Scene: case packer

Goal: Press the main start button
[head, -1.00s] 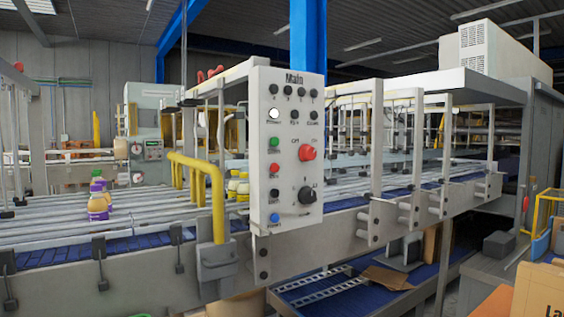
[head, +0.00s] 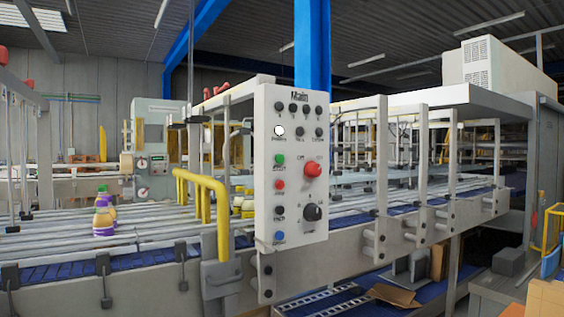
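A pale grey control panel (head: 292,220) headed "Main" stands upright near the middle of the head view. Its left column holds a white button (head: 279,131), a green button (head: 279,160), a red button (head: 279,185), a black button (head: 279,211) and a blue button (head: 279,236). The small labels are too blurred to read surely. A large red rotary knob (head: 313,169) and a black rotary knob (head: 312,212) sit on its right side. Several small dark buttons line the top. Neither of my grippers is in view.
A conveyor (head: 150,229) with long rails runs behind the panel. Bottles (head: 104,213) stand on it at left. A yellow tube rail (head: 207,187) is just left of the panel. A cardboard box (head: 545,298) is at the lower right. Posts (head: 382,170) line the conveyor's right part.

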